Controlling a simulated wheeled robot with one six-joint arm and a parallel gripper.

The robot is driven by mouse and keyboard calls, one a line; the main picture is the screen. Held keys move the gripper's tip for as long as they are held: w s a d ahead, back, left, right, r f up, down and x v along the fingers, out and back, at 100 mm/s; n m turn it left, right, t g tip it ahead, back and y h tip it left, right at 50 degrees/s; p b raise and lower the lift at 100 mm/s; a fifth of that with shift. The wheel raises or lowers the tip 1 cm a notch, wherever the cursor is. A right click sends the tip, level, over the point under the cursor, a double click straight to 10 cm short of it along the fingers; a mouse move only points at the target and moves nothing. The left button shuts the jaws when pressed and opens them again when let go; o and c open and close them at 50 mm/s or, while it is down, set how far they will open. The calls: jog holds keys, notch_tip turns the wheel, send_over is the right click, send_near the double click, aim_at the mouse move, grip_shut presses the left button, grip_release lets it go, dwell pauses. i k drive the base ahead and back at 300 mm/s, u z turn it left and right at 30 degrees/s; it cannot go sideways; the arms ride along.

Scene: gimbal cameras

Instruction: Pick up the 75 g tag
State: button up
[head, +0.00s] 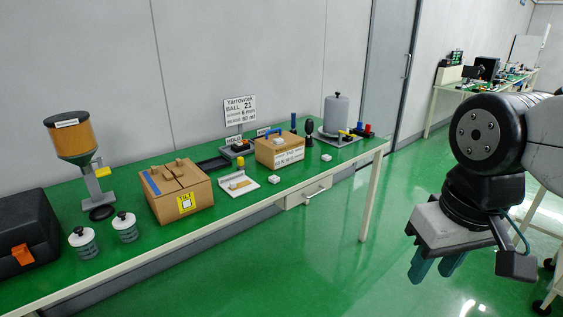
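No label reading 75 g is legible in the head view, so I cannot tell which thing is the tag. Small white pieces lie on the green bench: one near the front edge (274,180) and one farther right (326,157). A white plate with a small tan piece (238,183) lies left of them. My gripper (431,282) hangs at the right over the floor, well apart from the bench. Its two teal fingers point down with a gap between them, and nothing shows in it.
The long bench (150,238) holds a hopper (75,138), cardboard boxes (178,193), two lidded jars (82,243), a sign (240,110), a grey cylinder (336,115) and a black case (25,235). Green floor (330,265) is clear before it. Another bench (480,88) stands far right.

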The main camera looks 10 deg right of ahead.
aim_at(279, 141)
jog(key=z, duration=0.25)
jog(key=i, duration=1.5)
jog(key=u, duration=0.25)
